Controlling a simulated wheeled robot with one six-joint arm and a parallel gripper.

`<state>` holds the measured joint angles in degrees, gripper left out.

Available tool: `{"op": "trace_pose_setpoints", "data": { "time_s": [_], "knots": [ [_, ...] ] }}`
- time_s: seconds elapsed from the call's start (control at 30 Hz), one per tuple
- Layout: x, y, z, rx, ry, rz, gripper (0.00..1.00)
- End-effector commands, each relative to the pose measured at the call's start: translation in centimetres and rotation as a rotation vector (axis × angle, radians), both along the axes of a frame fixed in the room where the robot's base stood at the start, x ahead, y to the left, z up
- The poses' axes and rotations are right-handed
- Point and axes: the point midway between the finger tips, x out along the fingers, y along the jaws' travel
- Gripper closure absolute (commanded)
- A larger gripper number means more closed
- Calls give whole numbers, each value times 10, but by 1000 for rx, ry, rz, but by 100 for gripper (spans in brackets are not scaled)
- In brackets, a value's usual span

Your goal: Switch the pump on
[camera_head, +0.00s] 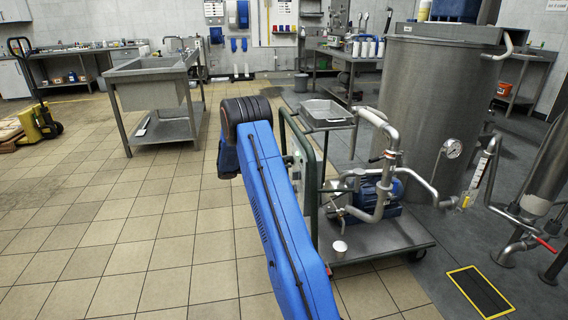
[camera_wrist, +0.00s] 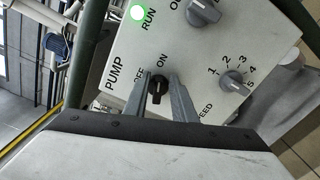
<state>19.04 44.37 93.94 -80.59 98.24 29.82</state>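The pump (camera_head: 375,192), with a blue motor, sits on a wheeled cart. In the wrist view, a light grey control panel (camera_wrist: 115,50) is marked PUMP, RUN, OFF, ON and SPEED. The green lamp (camera_wrist: 138,13) by RUN is lit. The small black OFF/ON knob (camera_wrist: 158,86) points up towards the ON mark, though its exact angle is hard to read. My gripper (camera_wrist: 161,78) has one finger on each side of this knob, apart from each other; I cannot tell whether they touch it. In the head view my blue arm hides the gripper and most of the panel.
A grey speed knob (camera_wrist: 233,84) with a numbered scale and another grey knob (camera_wrist: 204,12) sit close to the fingers. The cart's green frame (camera_head: 308,150) and pipes (camera_head: 388,150) stand beside my arm. A large steel tank (camera_head: 430,110) is behind. Tiled floor (camera_head: 130,240) at left is clear.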

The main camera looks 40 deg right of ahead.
Motion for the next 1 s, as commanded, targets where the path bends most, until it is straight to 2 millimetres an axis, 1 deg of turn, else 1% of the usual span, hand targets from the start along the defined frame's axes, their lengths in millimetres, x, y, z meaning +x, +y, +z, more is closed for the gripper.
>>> {"op": "trace_pose_setpoints", "data": {
  "time_s": [0.3, 0.47, 0.67, 1.0],
  "knots": [
    [0, 0, 1, -1, 0, 0, 70],
    [6, 8, 0, 0, -1, 1, 70],
    [24, 37, 0, 0, -1, 3, 70],
    [60, 96, 0, -1, 0, 3, 70]
  ]
}}
